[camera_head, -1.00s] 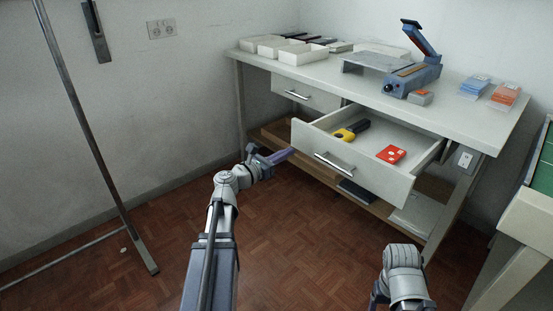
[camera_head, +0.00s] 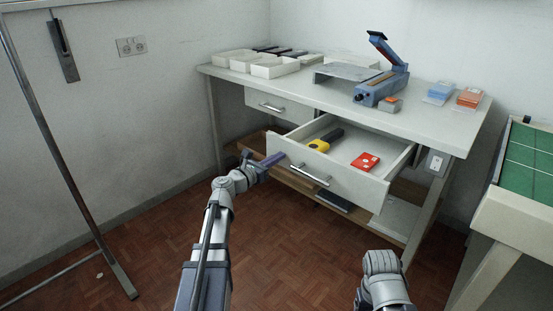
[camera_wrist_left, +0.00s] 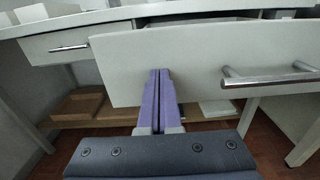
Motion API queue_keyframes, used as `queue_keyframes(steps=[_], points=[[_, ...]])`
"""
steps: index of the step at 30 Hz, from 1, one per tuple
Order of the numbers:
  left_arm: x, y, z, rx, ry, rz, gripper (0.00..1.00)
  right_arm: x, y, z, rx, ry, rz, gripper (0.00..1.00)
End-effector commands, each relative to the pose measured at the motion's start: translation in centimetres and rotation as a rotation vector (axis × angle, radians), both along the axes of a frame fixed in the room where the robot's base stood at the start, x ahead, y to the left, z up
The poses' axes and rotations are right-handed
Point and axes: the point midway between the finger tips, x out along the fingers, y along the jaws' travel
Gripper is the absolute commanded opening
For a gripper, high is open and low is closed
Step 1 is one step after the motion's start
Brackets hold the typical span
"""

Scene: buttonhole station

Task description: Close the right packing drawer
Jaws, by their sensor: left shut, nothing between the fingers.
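The right packing drawer (camera_head: 345,185) is pulled out from under the white table. It holds a yellow and black tool (camera_head: 325,140) and a red packet (camera_head: 365,162). Its bar handle (camera_head: 310,174) is on the front, and the handle also shows at right in the left wrist view (camera_wrist_left: 270,75). My left gripper (camera_head: 275,158) is shut and empty, its purple fingers (camera_wrist_left: 158,100) pointing at the drawer front left of the handle. I cannot tell whether the tips touch it. My right arm shows at the lower right of the head view, but its gripper does not.
The left drawer (camera_head: 278,105) is shut. The table top (camera_head: 420,118) carries white trays (camera_head: 275,68), a blue press (camera_head: 380,88) and card stacks. A wooden shelf (camera_head: 255,142) lies below. A metal stand (camera_head: 60,150) is at left and a green-topped table (camera_head: 520,215) at right.

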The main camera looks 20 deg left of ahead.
Motion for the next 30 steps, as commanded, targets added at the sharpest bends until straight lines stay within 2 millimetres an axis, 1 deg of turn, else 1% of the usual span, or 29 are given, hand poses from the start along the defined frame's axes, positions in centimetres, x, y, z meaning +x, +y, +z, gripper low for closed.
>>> queue_keyframes(steps=[5, 8, 24, 30], points=[[1.9, -0.5, 0.0, 0.000, 0.000, -0.001, 0.00, 0.0, 0.0, 0.0, 0.000, 0.000, 0.000, 0.72], [3.8, -1.2, 0.0, 0.000, 0.000, -0.004, 0.00, 0.0, 0.0, 0.0, 0.000, 0.000, 0.000, 0.72], [17.9, -6.3, 0.0, 0.000, 0.000, -0.003, 0.00, 0.0, 0.0, 0.0, 0.000, 0.000, 0.000, 0.72], [22.3, -7.9, 0.0, 0.000, 0.000, -0.002, 0.00, 0.0, 0.0, 0.0, 0.000, 0.000, 0.000, 0.72]])
